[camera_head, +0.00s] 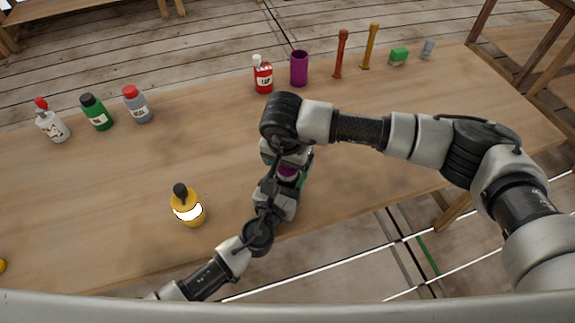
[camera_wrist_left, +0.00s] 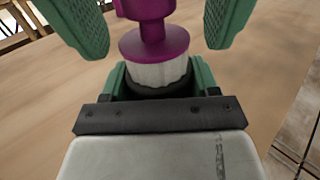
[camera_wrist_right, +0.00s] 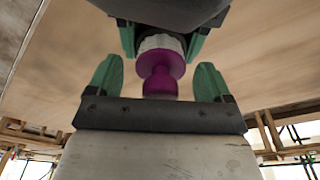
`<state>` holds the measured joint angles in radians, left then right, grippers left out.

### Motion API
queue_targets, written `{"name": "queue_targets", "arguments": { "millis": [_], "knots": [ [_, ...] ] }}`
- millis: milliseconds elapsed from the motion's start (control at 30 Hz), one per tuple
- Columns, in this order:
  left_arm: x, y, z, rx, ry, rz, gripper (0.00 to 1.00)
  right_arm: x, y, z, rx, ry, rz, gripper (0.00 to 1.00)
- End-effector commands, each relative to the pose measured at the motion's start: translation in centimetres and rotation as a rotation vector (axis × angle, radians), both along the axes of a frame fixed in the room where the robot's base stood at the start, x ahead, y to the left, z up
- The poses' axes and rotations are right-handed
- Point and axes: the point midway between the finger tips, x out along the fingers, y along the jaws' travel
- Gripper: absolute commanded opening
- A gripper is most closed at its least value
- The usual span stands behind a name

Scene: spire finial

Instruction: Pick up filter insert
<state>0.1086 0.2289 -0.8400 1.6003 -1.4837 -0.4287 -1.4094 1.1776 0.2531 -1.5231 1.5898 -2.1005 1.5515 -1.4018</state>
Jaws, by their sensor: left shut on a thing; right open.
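The filter insert, taken to be the magenta piece with a white ribbed collar, shows as a small magenta patch (camera_head: 288,171) between my two grippers in the head view. In the left wrist view its magenta flange (camera_wrist_left: 155,43) and white collar (camera_wrist_left: 158,72) rise from my left gripper (camera_wrist_left: 158,84), which is shut on its lower end. In the right wrist view the magenta end (camera_wrist_right: 160,84) lies between the green fingers of my right gripper (camera_wrist_right: 158,80). Those fingers are open, with gaps on both sides. The gripped end is mostly hidden.
On the wooden table (camera_head: 220,140), a yellow bottle (camera_head: 187,208) stands left of my grippers. A red bottle (camera_head: 263,75), a purple cup (camera_head: 299,68) and several smaller items stand along the far edge. More bottles (camera_head: 96,113) stand at the left. The tabletop between is clear.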

Motion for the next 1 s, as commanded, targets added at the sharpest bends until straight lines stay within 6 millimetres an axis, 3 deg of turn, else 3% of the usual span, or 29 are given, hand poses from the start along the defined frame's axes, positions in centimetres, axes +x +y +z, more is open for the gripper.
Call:
{"name": "queue_targets", "arguments": {
  "millis": [33, 333, 700, 1000],
  "knots": [
    [0.0, 0.0, 0.0, 0.0, 0.001, 0.0, 0.34, 0.0, 0.0, 0.0, 0.0, 0.0, 0.0, 0.76],
    [0.0, 0.0, 0.0, 0.0, 0.001, 0.0, 0.34, 0.0, 0.0, 0.0, 0.0, 0.0, 0.0, 0.3],
    [0.0, 0.0, 0.0, 0.0, 0.001, 0.0, 0.34, 0.0, 0.0, 0.5, 0.002, -0.001, 0.0, 0.29],
    [0.0, 0.0, 0.0, 0.0, 0.001, 0.0, 0.34, 0.1, 0.1, 6.0, 0.002, -0.004, 0.001, 0.29]
  ]
}}
